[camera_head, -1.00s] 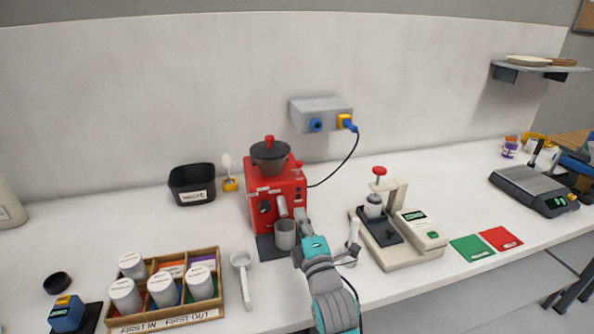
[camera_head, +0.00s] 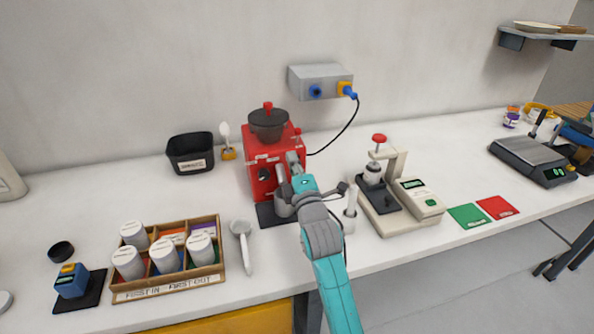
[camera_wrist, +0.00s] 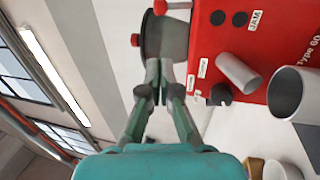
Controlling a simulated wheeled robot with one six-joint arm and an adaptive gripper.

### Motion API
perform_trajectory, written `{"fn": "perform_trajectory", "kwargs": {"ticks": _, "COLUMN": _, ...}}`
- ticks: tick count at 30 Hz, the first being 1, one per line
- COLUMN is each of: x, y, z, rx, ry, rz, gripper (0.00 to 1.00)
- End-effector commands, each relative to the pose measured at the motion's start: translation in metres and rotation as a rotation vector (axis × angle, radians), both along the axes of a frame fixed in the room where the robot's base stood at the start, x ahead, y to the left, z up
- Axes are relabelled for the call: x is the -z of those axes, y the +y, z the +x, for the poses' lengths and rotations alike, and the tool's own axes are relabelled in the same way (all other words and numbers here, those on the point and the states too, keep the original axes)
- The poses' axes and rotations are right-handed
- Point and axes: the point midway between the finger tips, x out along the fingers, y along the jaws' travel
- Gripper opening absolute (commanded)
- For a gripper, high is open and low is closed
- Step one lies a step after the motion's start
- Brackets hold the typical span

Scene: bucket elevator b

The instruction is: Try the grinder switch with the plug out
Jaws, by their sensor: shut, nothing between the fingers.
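The red grinder (camera_head: 262,180) stands by the wall with a dark hopper (camera_head: 268,125) on top. In the wrist view its red front (camera_wrist: 275,40) shows two black round buttons (camera_wrist: 228,18) beside a "JAM" label, a black knob (camera_wrist: 220,93) and a grey spout (camera_wrist: 238,72). I cannot tell which control is the switch. My gripper (camera_head: 294,158) is shut and empty, close before the grinder's upper front; its fingertips (camera_wrist: 165,72) overlap the hopper in the wrist view. Contact is unclear. The blue plug (camera_head: 350,92) sits at the yellow socket (camera_head: 343,88), its black cord running behind the grinder.
A grey cup (camera_wrist: 292,95) stands under the spout, partly hidden by my arm in the head view. A tamping station (camera_head: 398,205) and white-handled tool (camera_head: 350,205) are to the right. A jar crate (camera_head: 170,288) and scoop (camera_head: 242,240) are to the left.

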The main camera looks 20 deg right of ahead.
Motion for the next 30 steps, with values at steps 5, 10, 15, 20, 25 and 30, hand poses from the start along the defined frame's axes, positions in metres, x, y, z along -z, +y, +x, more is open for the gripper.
{"fn": "perform_trajectory", "kwargs": {"ticks": 5, "x": -0.008, "y": 0.000, "z": 0.032, "rx": 0.000, "ry": 0.000, "rz": 0.000, "gripper": 0.00}}
{"fn": "perform_trajectory", "kwargs": {"ticks": 10, "x": -0.012, "y": -0.014, "z": 0.052, "rx": 0.002, "ry": 0.000, "rz": 0.000, "gripper": 0.00}}
{"fn": "perform_trajectory", "kwargs": {"ticks": 15, "x": -0.014, "y": -0.025, "z": 0.062, "rx": 0.001, "ry": 0.000, "rz": 0.000, "gripper": 0.00}}
{"fn": "perform_trajectory", "kwargs": {"ticks": 20, "x": -0.015, "y": -0.028, "z": 0.066, "rx": 0.000, "ry": 0.000, "rz": 0.000, "gripper": 0.00}}
{"fn": "perform_trajectory", "kwargs": {"ticks": 25, "x": -0.015, "y": -0.028, "z": 0.066, "rx": 0.000, "ry": 0.000, "rz": 0.000, "gripper": 0.00}}
{"fn": "perform_trajectory", "kwargs": {"ticks": 30, "x": -0.015, "y": -0.028, "z": 0.066, "rx": 0.000, "ry": 0.003, "rz": 0.000, "gripper": 0.00}}
